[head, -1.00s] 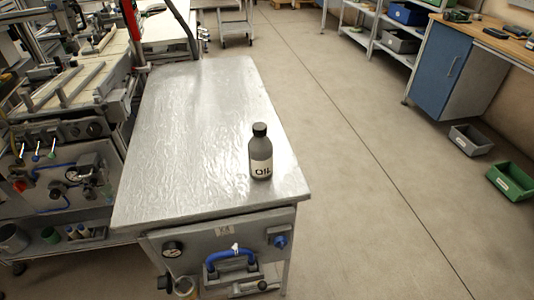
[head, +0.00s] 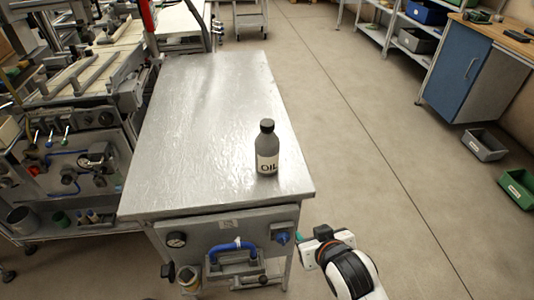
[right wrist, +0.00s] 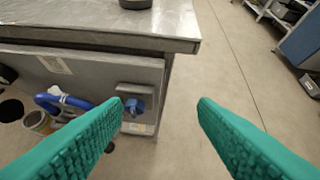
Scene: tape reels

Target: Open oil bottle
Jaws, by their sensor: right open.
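The oil bottle (head: 267,148) is dark grey with a black cap (head: 267,125) and a pale label reading OIL. It stands upright near the right edge of the metal table (head: 190,120), and the cap is on it. In the right wrist view only the bottle's dark base (right wrist: 134,4) shows at the top edge. My right gripper (head: 302,240) is low, in front of the table's front right corner and apart from the bottle. In the right wrist view its two green fingers (right wrist: 160,105) are spread wide with nothing between them. My left gripper is not in view.
A machine (head: 70,140) stands at the left. The floor to the right is clear up to the grey bin (head: 484,145) and green bin (head: 518,188).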

